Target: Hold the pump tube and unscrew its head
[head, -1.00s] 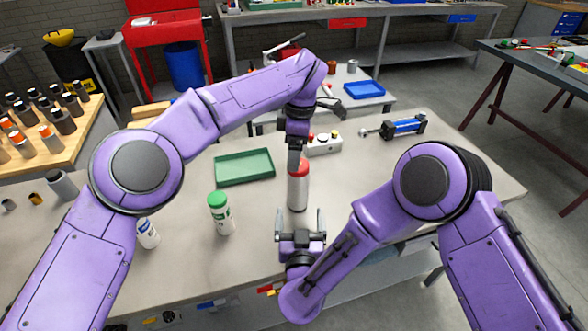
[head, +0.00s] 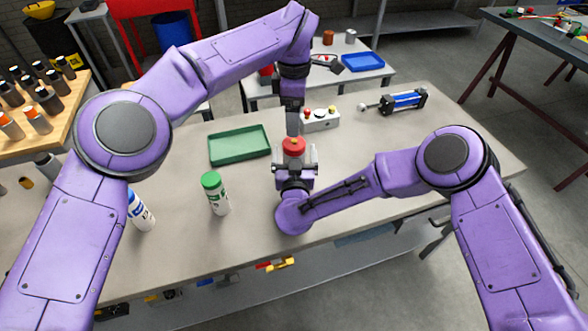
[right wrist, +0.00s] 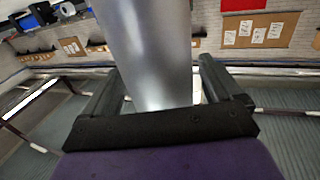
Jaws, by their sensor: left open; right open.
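The pump tube (head: 308,153) is a silver cylinder with a red head (head: 293,147) that has a small yellow top. It stands upright on the workbench. My left gripper (head: 293,132) is open and points down just above and behind the red head. My right gripper (head: 295,166) is open, low at the near side of the tube, with its fingers on either side of it. In the right wrist view the silver tube (right wrist: 155,50) rises between the two spread fingers of my right gripper (right wrist: 165,85). The lower tube is hidden in the head view.
A green tray (head: 240,160) lies left of the tube. A green-capped bottle (head: 215,193) and a blue-capped bottle (head: 141,211) stand to the left. A button box (head: 320,121) and a blue cylinder device (head: 404,101) sit behind. The bench right of the tube is mostly clear.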

